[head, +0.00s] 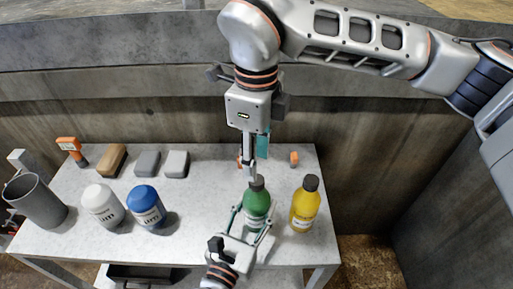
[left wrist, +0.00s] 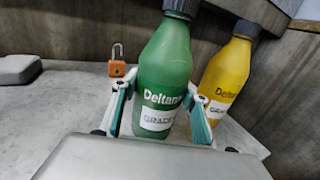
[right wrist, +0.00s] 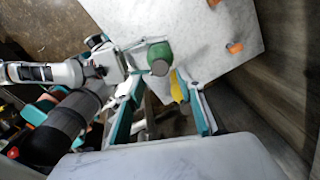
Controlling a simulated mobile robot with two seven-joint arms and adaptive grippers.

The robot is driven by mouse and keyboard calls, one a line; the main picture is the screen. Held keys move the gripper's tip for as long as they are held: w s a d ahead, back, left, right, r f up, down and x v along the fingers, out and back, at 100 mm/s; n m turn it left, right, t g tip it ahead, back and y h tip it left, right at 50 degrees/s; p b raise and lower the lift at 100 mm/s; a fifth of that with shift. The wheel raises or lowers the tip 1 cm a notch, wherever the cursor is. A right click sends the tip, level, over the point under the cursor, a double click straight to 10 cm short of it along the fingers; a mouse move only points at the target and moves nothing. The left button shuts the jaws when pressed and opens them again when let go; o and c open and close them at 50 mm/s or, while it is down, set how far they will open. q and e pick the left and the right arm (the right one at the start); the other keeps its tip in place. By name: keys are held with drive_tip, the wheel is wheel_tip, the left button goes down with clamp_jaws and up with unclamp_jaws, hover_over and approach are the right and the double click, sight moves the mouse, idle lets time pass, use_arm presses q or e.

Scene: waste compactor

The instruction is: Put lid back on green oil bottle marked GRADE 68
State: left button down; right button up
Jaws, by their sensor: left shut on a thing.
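The green oil bottle (head: 257,207) stands upright near the front right of the table; its label in the left wrist view (left wrist: 160,100) is partly hidden. A dark lid (head: 257,183) sits on its neck, and its round top shows in the right wrist view (right wrist: 160,67); I cannot tell how firmly it sits. My left gripper (head: 250,222) is shut around the bottle's lower body, one finger on each side. My right gripper (head: 250,172) points down just above the lid, its fingers apart and empty in the right wrist view (right wrist: 160,88).
A yellow bottle (head: 304,207) with a dark cap stands close right of the green one. A blue-topped bottle (head: 146,207), a white bottle (head: 102,206) and a grey cup (head: 38,202) stand left. Several blocks and an orange padlock (left wrist: 117,68) lie behind. A concrete wall rises behind the table.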

wheel_tip(320, 180, down, 6)
drive_tip(key=shift+r, duration=0.15)
idle(0.3)
clamp_jaws()
drive_tip(key=shift+m, duration=1)
drive_tip(key=shift+o, duration=0.5)
unclamp_jaws()
